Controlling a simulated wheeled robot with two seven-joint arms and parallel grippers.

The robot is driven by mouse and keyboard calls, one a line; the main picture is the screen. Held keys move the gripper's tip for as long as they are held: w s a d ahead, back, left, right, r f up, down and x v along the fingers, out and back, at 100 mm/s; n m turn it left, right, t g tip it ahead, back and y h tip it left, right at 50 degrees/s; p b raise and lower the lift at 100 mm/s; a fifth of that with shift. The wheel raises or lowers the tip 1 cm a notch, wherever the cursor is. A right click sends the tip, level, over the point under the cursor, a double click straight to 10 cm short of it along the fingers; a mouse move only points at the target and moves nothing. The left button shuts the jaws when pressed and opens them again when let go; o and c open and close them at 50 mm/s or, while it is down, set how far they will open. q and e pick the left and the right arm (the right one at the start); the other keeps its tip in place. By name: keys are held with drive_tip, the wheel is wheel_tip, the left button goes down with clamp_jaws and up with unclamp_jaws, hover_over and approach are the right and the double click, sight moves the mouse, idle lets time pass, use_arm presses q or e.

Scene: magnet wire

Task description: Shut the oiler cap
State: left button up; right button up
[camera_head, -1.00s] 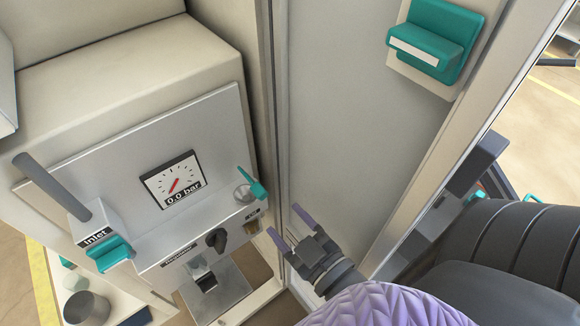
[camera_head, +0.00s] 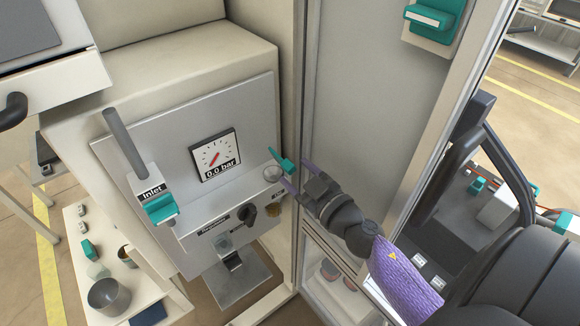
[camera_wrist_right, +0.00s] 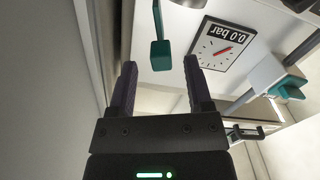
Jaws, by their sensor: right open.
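The oiler cap, a teal flap (camera_head: 281,160), stands open, tilted up beside a round silver fitting (camera_head: 272,173) on the right of the grey panel. My right gripper (camera_head: 298,175), with purple fingers, is open and empty, close to the right of the flap. In the right wrist view the teal flap (camera_wrist_right: 160,53) hangs beyond and between the open fingertips (camera_wrist_right: 160,65); I cannot tell whether they touch it. My left gripper is not in view.
The panel (camera_head: 253,120) carries a gauge (camera_head: 215,155) reading 0.0 bar, an inlet lever (camera_head: 124,140) and a black knob (camera_head: 248,215). A cabinet wall (camera_head: 365,90) rises close to the right of my gripper.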

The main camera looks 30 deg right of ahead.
sight(283, 164)
drive_tip(key=shift+w+a, duration=0.1)
drive_tip(key=shift+w, duration=1.1)
clamp_jaws()
